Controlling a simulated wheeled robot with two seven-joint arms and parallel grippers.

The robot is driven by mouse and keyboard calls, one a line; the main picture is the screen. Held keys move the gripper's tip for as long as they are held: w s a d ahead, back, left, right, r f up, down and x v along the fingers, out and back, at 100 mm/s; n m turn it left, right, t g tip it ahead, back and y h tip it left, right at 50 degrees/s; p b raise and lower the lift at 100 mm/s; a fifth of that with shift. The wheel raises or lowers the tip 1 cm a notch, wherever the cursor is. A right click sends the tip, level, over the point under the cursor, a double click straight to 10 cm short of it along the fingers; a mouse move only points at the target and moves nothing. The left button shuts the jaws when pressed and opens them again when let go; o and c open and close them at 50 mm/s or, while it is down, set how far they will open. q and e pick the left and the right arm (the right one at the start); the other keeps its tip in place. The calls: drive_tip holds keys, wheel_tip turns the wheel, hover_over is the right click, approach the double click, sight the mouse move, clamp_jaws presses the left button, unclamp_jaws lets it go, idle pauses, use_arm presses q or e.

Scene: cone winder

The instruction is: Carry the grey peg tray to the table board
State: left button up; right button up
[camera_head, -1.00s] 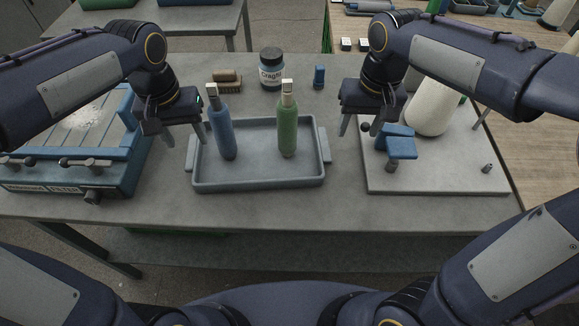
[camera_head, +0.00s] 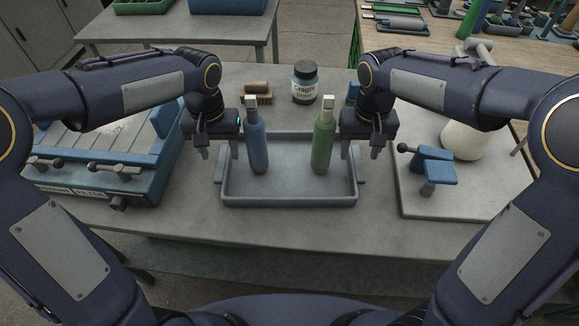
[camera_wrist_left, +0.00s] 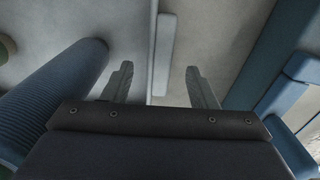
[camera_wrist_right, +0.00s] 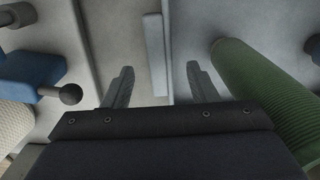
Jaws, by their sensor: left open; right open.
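The grey peg tray (camera_head: 290,199) lies on the table and holds an upright blue bobbin (camera_head: 257,145) and an upright green bobbin (camera_head: 323,140). My left gripper (camera_head: 220,151) is open above the tray's left end. In the left wrist view, the tray's end handle (camera_wrist_left: 164,55) shows between and beyond the open fingers. My right gripper (camera_head: 361,151) is open above the right end. In the right wrist view, the other end handle (camera_wrist_right: 155,55) likewise lies between the finger lines. Neither gripper visibly touches the tray. A flat grey board (camera_head: 440,206) lies right of the tray.
The board bears a blue clamp-like part (camera_head: 432,167) with a black knob and a white cone (camera_head: 461,141). A blue machine (camera_head: 105,165) with levers stands left. Behind the tray are a labelled jar (camera_head: 304,84) and a brush (camera_head: 258,91). The table front is clear.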

sight(222, 161)
use_arm(q)
drive_tip(key=shift+f, duration=1.55)
use_arm(e)
drive_tip(key=shift+f, duration=1.55)
use_arm(q)
clamp_jaws()
use_arm(e)
clamp_jaws()
use_arm(q)
drive_tip(key=shift+r, duration=0.1)
use_arm(e)
drive_tip(key=shift+r, duration=0.1)
